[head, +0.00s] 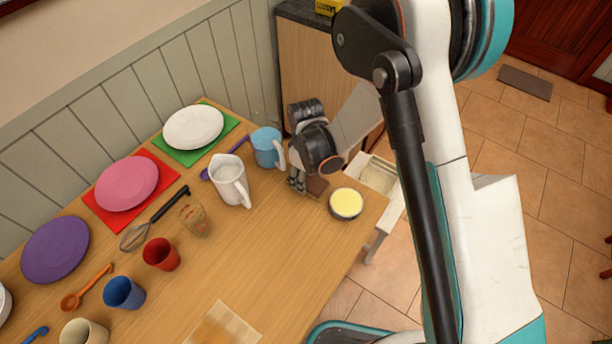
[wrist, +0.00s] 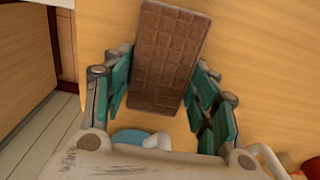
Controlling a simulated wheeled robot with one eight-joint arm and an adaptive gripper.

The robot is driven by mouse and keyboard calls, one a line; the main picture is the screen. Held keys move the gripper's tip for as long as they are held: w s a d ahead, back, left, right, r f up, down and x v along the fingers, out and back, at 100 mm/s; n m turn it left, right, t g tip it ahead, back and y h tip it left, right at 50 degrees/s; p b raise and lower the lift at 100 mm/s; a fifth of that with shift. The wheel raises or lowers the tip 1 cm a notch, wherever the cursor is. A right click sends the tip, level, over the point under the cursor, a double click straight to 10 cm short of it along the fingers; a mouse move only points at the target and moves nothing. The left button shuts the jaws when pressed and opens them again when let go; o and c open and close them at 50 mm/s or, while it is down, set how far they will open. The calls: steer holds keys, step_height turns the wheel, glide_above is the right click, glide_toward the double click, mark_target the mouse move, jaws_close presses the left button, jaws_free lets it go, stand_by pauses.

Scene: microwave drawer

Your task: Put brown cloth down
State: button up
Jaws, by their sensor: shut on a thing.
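The brown cloth (wrist: 165,45) is a flat, stiff-looking brown rectangle with a grid pattern, in the wrist view. My gripper (wrist: 162,80) has its teal finger pads on either side of it and is shut on its near part. In the head view my gripper (head: 298,183) points down at the table's right end, and a small part of the cloth (head: 317,187) shows beside the fingers. The cloth is low over the wooden table (head: 262,262); I cannot tell whether it touches the top.
A round tin with a yellow top (head: 346,203) stands close right of my gripper, by the table edge. A blue mug (head: 268,147) and white pitcher (head: 230,181) stand close left. Plates, cups and utensils fill the left side. The front middle has bare wood.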

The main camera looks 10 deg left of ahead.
steer(key=shift+f, duration=0.2)
steer(key=o, duration=1.1)
steer(key=shift+r, duration=0.1)
step_height(320, 180, up, 12)
steer(key=p, duration=0.3)
steer(key=shift+r+p, duration=0.1)
steer(key=shift+p, duration=0.3)
